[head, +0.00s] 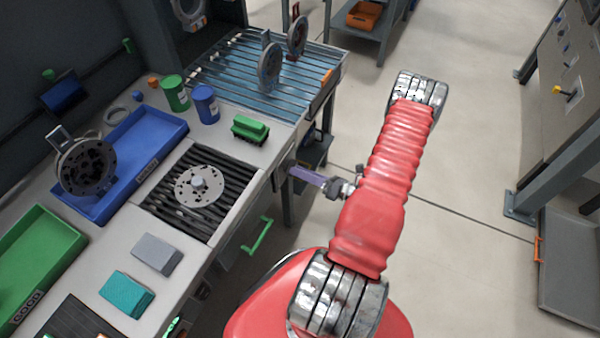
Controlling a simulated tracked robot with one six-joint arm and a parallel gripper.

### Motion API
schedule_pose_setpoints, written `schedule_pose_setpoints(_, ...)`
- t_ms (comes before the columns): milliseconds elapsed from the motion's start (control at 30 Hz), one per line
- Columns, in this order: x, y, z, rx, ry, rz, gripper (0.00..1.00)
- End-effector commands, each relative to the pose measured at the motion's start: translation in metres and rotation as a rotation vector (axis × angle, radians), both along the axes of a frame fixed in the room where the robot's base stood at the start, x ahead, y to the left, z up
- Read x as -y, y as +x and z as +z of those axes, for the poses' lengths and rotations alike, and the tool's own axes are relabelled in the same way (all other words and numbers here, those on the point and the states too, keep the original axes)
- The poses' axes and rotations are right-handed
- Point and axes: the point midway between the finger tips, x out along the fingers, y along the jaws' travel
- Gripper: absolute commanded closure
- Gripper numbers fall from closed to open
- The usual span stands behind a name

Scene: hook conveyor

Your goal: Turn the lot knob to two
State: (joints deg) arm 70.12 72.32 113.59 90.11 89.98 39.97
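An upright grey panel (575,60) at the right edge carries several small knobs or levers. One has a yellow end (557,89) and a dark stem. Their labels are too small to read, so I cannot tell which is the lot knob or where it points. My red arm rises through the middle to a metal joint, well left of the panel. A dark end piece with metal fittings (338,188) shows at the left of the arm, with a purple bar beyond it. It may be my gripper; its fingers are not clear, and the arm hides part of it.
The bench at left holds a blue tray (160,130), a green tray (35,255), a disc (200,187) on a dark grate, and a green brush (250,129). A slatted rack (225,75) stands behind. Floor between arm and panel is clear.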

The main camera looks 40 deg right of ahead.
Motion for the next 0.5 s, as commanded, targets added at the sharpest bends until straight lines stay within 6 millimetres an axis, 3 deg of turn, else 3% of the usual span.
schedule_pose_setpoints(500, 0.022, -0.059, 0.000, 0.000, 0.000, -0.004, 0.69)
